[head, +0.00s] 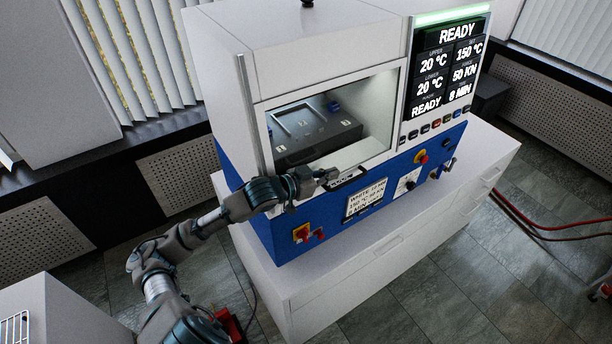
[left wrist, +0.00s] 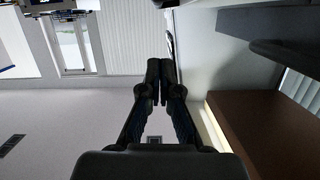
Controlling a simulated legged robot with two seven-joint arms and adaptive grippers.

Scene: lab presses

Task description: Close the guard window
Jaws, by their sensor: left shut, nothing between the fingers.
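The press (head: 225,75) is a white and blue machine on a white cabinet. Its guard window (head: 375,115) is the framed area at the front, and the dark platen (head: 318,136) shows inside. A dark bar-like part (head: 349,179) sits at the lower edge of the window. The clear pane is hard to make out, so I cannot tell how far down it is. My left gripper (head: 330,178) is at this lower edge, close to the dark part; contact is unclear. In the left wrist view its fingers (left wrist: 160,72) are together and empty. My right gripper is not in view.
The display (head: 447,65) reads READY, with buttons below. The blue front panel carries a red-and-yellow switch (head: 301,233), a label card (head: 366,197) and knobs. The white cabinet (head: 330,277) stands under the press. Red hoses (head: 545,227) lie at the right; floor is free in front.

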